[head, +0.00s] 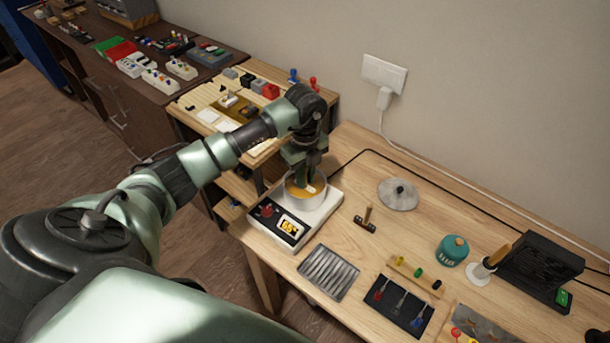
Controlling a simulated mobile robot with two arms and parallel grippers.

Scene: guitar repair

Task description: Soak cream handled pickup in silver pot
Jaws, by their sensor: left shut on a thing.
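The silver pot (324,197) stands on a white hot plate (322,222) with a red knob and a lit display. It holds an amber liquid. My left gripper (308,183) points down into the pot's mouth and is shut on a small cream piece (311,189), which looks like the cream handled pickup. The piece is at the liquid; how deep it sits is hidden by the gripper and too small to tell. My right gripper is not in view.
A round metal lid (398,195) and a small wooden-handled tool (366,218) lie right of the hot plate. A ribbed metal tray (328,272), a dark tool mat (398,306), a teal canister (453,250) and a black box (541,268) are further along. A crowded shelf (240,100) stands behind left.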

